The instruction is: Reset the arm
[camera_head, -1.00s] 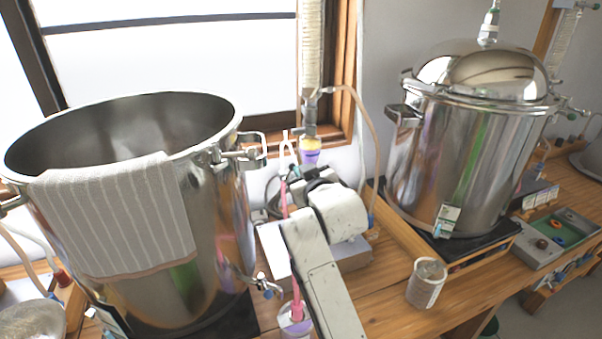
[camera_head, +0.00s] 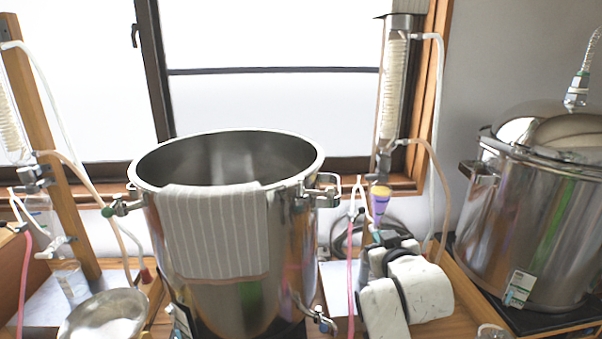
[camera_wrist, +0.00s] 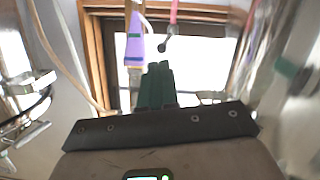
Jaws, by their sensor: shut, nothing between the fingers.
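My gripper (camera_wrist: 156,72) has dark green fingers, which show pressed together and empty in the wrist view. They point toward the window, just below a purple-and-green fitting (camera_wrist: 136,45). In the head view my white arm is folded at the lower right, between the open steel pot (camera_head: 240,295) and the lidded pot. My fingertips cannot be made out there. A shiny steel surface stands close on the right side of the wrist view.
A striped cloth (camera_head: 215,230) hangs over the open pot's rim. The lidded steel pot (camera_head: 525,220) stands at the right. Glass columns with hoses (camera_head: 395,95) rise beside the window. A metal bowl (camera_head: 103,315) sits at the lower left. Cables lie behind my arm.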

